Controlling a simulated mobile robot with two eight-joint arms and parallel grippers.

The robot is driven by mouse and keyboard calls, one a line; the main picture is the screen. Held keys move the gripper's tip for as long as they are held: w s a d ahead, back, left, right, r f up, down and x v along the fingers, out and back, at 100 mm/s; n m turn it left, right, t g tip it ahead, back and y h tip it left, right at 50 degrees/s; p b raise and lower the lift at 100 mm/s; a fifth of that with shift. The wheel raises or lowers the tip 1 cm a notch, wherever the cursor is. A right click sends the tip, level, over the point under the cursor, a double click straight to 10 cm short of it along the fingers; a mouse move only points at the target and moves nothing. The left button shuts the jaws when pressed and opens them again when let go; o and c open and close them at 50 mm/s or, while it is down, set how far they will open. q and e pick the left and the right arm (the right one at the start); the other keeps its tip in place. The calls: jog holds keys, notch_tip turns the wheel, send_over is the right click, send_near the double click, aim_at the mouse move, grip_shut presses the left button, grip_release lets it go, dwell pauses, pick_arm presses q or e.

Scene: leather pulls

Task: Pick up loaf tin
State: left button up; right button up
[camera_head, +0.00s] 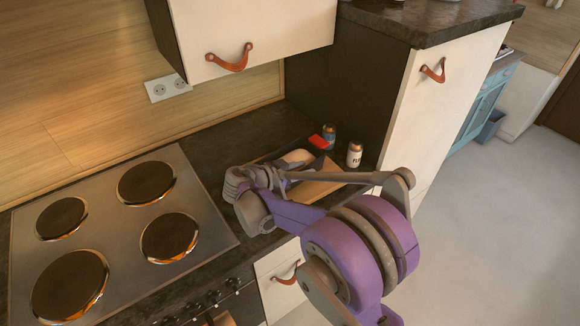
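My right arm reaches over the counter from the lower right. Its gripper (238,186) is above the counter, between the hob and the items at the back. The fingers are small and partly turned away, so I cannot tell whether they are open or shut, or whether they hold anything. I cannot make out a loaf tin for sure. A pale rounded object (298,156) lies just behind my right arm, partly hidden, and I cannot tell what it is. My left gripper is not in view.
A tan board (312,190) lies partly under my arm. A red item (318,142), a blue can (329,132) and a white can (354,155) stand behind it. The hob (120,235) fills the left. A wall cabinet (250,35) hangs above; a tall cabinet bounds the right.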

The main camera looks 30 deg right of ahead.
grip_shut()
jog(key=shift+s+r, duration=0.1)
dwell(1.3)
